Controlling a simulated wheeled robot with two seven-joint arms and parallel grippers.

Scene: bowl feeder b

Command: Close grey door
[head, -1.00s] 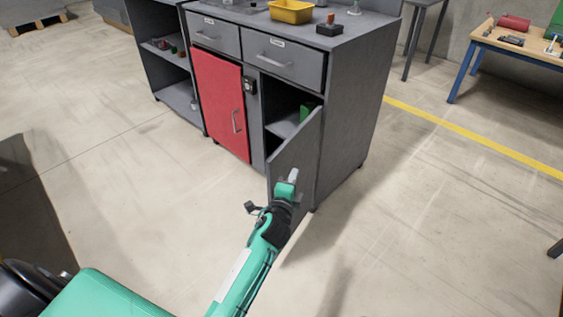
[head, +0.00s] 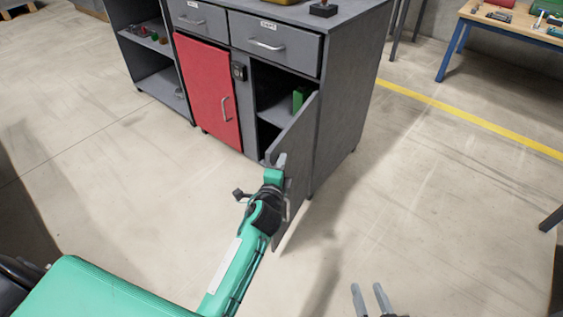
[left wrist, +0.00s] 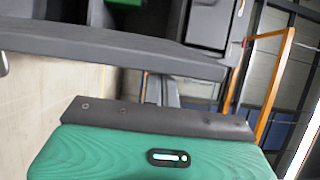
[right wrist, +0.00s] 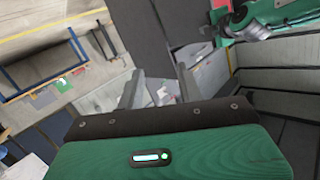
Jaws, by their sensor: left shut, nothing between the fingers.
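The grey door (head: 301,150) stands open on the right side of the grey cabinet (head: 342,95), swung out toward me. My left gripper (head: 281,160) is shut and empty at the door's free edge, by its inner side; whether it touches the door is unclear. In the left wrist view the shut fingertips (left wrist: 161,88) are just below a long grey panel edge, probably the door. The door's handle (head: 287,208) is partly hidden behind my left wrist. My right gripper (head: 370,298) is open and empty, low in the head view, apart from the door.
A shut red door (head: 207,90) and two shut drawers (head: 275,45) are on the same cabinet. A green object (head: 299,98) stands inside the open compartment. Open shelves (head: 150,55) are at left, a workbench (head: 515,30) at far right. The floor right of the door is clear.

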